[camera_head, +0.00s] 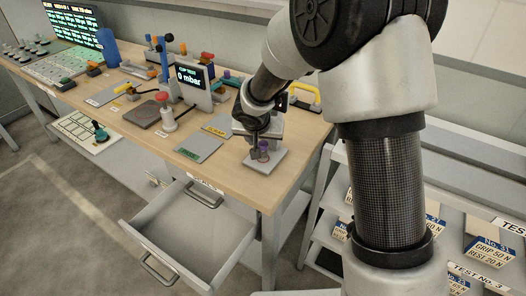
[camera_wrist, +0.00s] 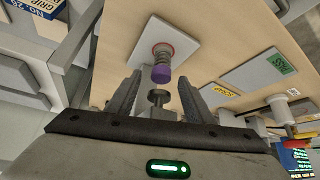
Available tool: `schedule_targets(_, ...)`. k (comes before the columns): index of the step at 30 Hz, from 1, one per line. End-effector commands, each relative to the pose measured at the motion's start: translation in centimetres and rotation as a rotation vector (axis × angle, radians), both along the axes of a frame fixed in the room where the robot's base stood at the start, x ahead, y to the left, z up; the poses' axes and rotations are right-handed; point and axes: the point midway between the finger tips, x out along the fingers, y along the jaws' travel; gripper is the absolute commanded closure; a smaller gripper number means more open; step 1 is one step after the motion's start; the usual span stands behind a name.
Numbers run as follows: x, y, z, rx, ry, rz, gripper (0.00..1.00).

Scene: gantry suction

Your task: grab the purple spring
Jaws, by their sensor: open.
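The purple spring (camera_wrist: 161,73) has a purple cap and a grey coiled body, and stands on a pale square plate near the table's front right corner. It also shows in the head view (camera_head: 263,150), partly hidden by my gripper. The plate (camera_head: 267,162) shows in both views; in the wrist view the plate (camera_wrist: 140,50) lies behind the spring. My gripper (camera_wrist: 157,92) is open, with one finger on each side of the purple cap in the picture. I cannot tell whether the fingertips are level with the cap. Nothing is held between the fingers.
An open, empty drawer (camera_head: 190,225) juts out below the table front. A grey plate with a green label (camera_head: 199,149), a red-topped button post (camera_head: 165,110) and a "0 mbar" display (camera_head: 190,80) stand left of the spring. A shelf with labelled boxes (camera_head: 487,250) is at right.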

Motion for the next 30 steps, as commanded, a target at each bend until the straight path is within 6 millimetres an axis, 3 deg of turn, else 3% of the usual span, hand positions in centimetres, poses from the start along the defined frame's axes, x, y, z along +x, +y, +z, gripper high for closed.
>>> schedule_targets(6, 1.5, -0.2, -2.5, -0.002, 0.002, 0.000, 0.53)
schedule_targets(14, 1.7, -0.2, -2.7, -0.001, 0.000, -0.001, 0.53)
schedule_targets(22, 1.7, -0.2, -2.7, -0.001, 0.000, 0.000, 0.95)
schedule_targets(30, 1.6, -0.2, -2.6, -0.001, 0.000, 0.000, 0.97)
